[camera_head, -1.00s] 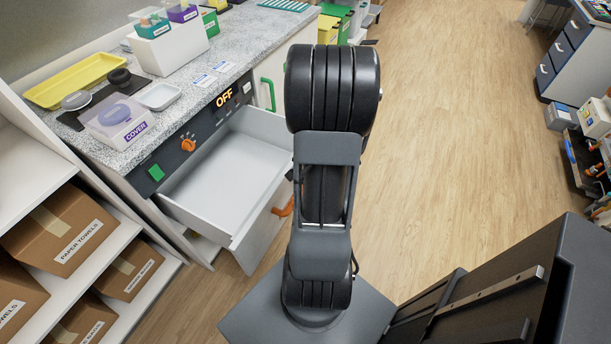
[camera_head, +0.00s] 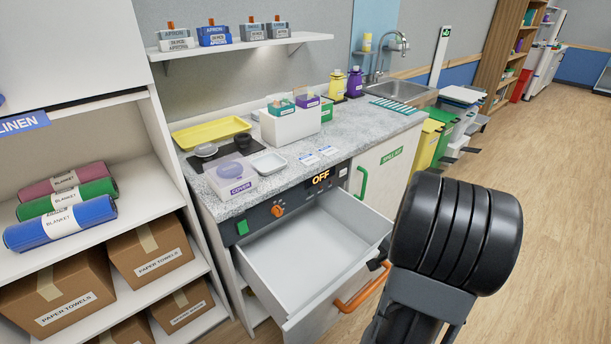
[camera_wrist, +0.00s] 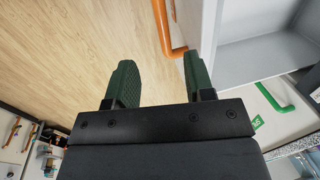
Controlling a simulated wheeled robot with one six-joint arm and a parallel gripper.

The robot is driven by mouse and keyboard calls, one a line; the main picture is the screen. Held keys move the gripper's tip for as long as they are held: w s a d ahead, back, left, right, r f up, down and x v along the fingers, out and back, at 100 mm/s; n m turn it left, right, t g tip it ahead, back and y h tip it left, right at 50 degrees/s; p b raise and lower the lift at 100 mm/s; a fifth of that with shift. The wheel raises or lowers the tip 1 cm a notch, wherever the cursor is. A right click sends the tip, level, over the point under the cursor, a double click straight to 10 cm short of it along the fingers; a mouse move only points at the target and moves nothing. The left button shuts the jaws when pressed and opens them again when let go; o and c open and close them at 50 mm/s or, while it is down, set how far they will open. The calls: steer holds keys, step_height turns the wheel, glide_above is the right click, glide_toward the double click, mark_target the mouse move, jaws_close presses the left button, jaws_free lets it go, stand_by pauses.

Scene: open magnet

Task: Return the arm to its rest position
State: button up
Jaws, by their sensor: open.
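My gripper (camera_wrist: 158,75) shows in the wrist view with its two green fingers spread apart and nothing between them. The orange drawer handle (camera_wrist: 168,28) lies just beyond the fingertips, close to the right finger in the picture; I cannot tell whether they touch. In the head view my arm (camera_head: 455,235) stands at the lower right and mostly hides my gripper. The drawer (camera_head: 310,262) under the counter is pulled out and looks empty. Its orange handle (camera_head: 360,290) is partly hidden near a dark part of my arm's end.
The counter (camera_head: 350,135) carries a yellow tray (camera_head: 210,131), a cover box (camera_head: 232,178) and a white bin (camera_head: 290,124). A panel reads OFF (camera_head: 321,178). Shelves with paper towel boxes (camera_head: 60,290) stand at left. Wood floor (camera_head: 560,200) is free at right.

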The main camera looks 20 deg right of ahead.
steer(key=a+r+n+p, duration=0.4)
steer(key=a+r+n, duration=0.3)
steer(key=a+r, duration=0.3)
steer(key=w+a+r+n+t+p, duration=0.1)
steer(key=a+r+n+p, duration=0.3)
steer(key=a+r+n, duration=0.4)
steer(key=a+r, duration=0.3)
steer(key=a, duration=0.4)
steer(key=shift+w+a+r+h+p, duration=0.2)
steer(key=shift+a+h+p, duration=0.1)
steer(key=shift+a, duration=0.1)
steer(key=shift+c, duration=0.6)
steer(key=shift+d, duration=0.15)
